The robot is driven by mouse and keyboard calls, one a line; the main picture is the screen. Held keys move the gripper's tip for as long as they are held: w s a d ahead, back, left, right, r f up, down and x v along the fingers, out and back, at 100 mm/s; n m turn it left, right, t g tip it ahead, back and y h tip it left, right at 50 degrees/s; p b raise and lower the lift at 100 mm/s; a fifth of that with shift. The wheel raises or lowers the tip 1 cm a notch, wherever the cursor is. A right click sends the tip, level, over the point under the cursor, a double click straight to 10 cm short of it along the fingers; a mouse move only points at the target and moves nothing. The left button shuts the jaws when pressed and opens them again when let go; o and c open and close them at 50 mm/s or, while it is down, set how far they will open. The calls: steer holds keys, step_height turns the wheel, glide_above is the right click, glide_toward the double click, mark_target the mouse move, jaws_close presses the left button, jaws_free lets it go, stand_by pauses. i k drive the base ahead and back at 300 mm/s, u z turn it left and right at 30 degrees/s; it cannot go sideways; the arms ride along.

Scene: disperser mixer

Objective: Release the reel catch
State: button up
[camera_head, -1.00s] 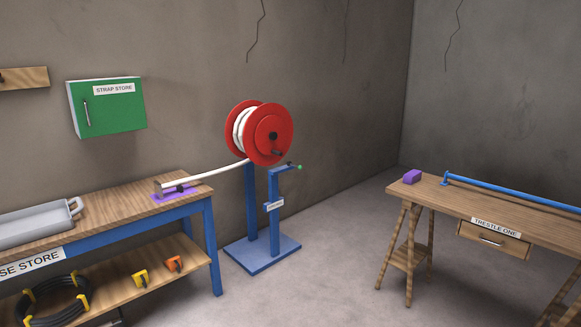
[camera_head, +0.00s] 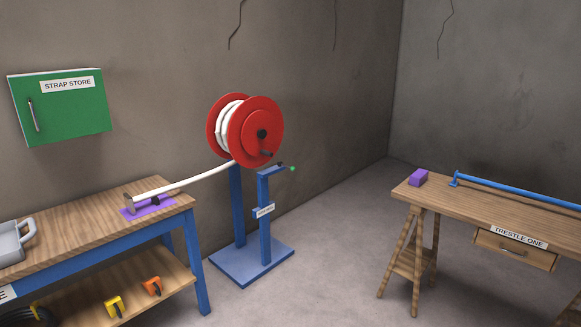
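The red reel (camera_head: 256,134) holds white hose wound on its drum and stands on a blue stand (camera_head: 239,205) with a flat base. A small dark lever with a green tip (camera_head: 287,167) sticks out to the right at the top of the stand's shorter post, just below the reel; it looks like the reel catch. A small label on that post is too small to read. The white hose (camera_head: 195,181) runs from the reel down left to a dark fitting on the workbench. My gripper is not in view.
A wooden workbench with blue legs (camera_head: 191,229) stands left of the reel, with a grey tray (camera_head: 12,243) on top. A green strap store cabinet (camera_head: 62,110) hangs on the wall. The trestle table (camera_head: 450,204) is at right. Open floor (camera_head: 335,230) lies between.

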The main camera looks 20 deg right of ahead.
mark_target(292, 168)
steer(key=z, duration=0.3)
steer(key=i, duration=2.2)
steer(key=u, duration=0.7)
steer(key=i, duration=0.6)
steer(key=u, duration=0.05)
